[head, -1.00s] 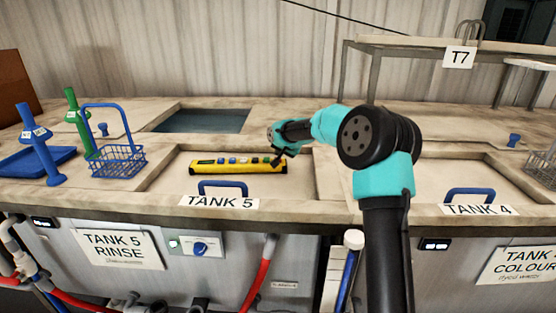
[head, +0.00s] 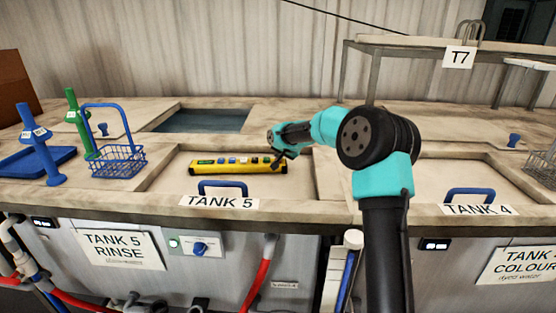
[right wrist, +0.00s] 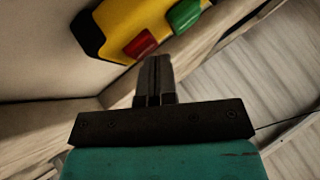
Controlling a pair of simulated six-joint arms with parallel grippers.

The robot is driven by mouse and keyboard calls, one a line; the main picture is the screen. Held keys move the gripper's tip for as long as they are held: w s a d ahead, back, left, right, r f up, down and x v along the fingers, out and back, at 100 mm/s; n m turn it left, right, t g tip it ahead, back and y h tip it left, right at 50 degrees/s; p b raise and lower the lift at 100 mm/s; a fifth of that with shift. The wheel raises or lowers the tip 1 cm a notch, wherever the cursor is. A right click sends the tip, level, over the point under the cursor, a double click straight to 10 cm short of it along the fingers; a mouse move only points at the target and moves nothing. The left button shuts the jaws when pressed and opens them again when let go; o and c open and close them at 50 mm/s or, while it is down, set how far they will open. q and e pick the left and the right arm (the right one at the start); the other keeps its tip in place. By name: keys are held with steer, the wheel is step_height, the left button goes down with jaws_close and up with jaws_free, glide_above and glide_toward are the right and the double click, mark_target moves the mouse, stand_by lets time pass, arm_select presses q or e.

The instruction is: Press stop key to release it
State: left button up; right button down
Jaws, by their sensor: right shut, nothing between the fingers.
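A yellow key box (head: 238,167) with a row of coloured keys lies on the closed lid of Tank 5. In the right wrist view the yellow box (right wrist: 120,22) shows a red key (right wrist: 141,44) and a green key (right wrist: 184,15). The red one looks like the stop key; no lettering is readable. My right gripper (head: 278,165) is shut and empty at the right end of the box. In the wrist view its fingertips (right wrist: 155,62) are just beside the red key; I cannot tell whether they touch it. My left gripper is not in view.
Blue handles stand on the Tank 5 lid (head: 223,188) and Tank 4 lid (head: 470,195). A blue wire basket (head: 118,161) and blue and green upright tools stand at left. Behind is an open water tank (head: 200,121). A T7 rack (head: 459,57) stands at back right.

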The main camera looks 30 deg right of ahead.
steer(key=shift+r, duration=0.85)
steer(key=shift+r, duration=0.1)
steer(key=shift+r, duration=2.35)
